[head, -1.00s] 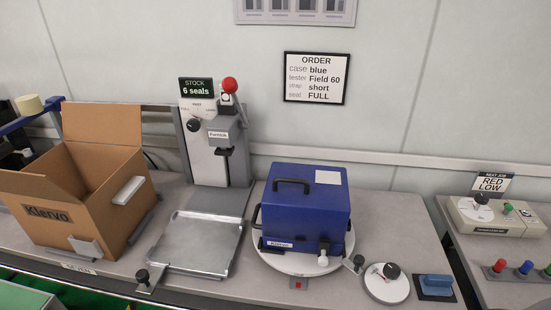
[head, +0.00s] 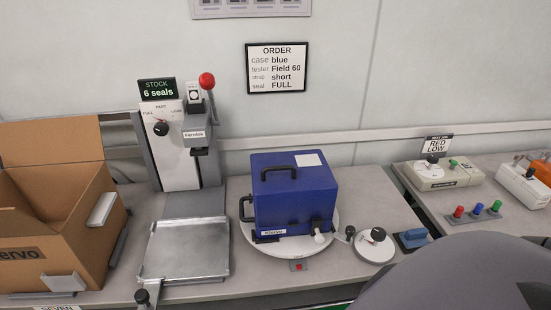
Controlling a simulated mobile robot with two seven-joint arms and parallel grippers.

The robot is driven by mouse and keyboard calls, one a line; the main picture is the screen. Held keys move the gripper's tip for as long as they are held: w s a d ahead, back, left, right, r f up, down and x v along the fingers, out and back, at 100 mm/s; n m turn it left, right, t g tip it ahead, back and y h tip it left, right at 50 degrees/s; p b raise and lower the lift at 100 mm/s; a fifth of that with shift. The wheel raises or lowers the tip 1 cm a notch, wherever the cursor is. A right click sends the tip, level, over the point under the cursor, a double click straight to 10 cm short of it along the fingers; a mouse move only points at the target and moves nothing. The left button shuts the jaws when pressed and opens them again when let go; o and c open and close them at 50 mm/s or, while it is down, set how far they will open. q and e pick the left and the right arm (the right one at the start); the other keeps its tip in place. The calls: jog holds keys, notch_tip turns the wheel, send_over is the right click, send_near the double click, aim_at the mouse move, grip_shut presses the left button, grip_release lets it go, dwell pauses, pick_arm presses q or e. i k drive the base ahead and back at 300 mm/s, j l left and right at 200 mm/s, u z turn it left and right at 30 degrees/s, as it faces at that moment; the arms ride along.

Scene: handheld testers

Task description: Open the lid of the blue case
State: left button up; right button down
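The blue case (head: 293,196) stands upright on a round white turntable (head: 246,236) at the middle of the bench. Its lid is shut, with a black handle (head: 279,172) and a pale label (head: 308,160) on top. A second black handle (head: 246,209) is on its left side. Neither gripper is in view.
An open cardboard box (head: 52,216) stands at the left, beside a metal tray (head: 187,250) and a sealing press (head: 185,140). A round dial (head: 373,246) and a blue block (head: 411,240) sit right of the case. A dark grey rounded shape covers the lower right corner.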

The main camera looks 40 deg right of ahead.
aim_at(290, 188)
jog(key=j+z, duration=0.15)
jog(key=z, duration=0.3)
jog(key=j+z, duration=0.15)
jog(key=z, duration=0.3)
jog(key=i, duration=0.05)
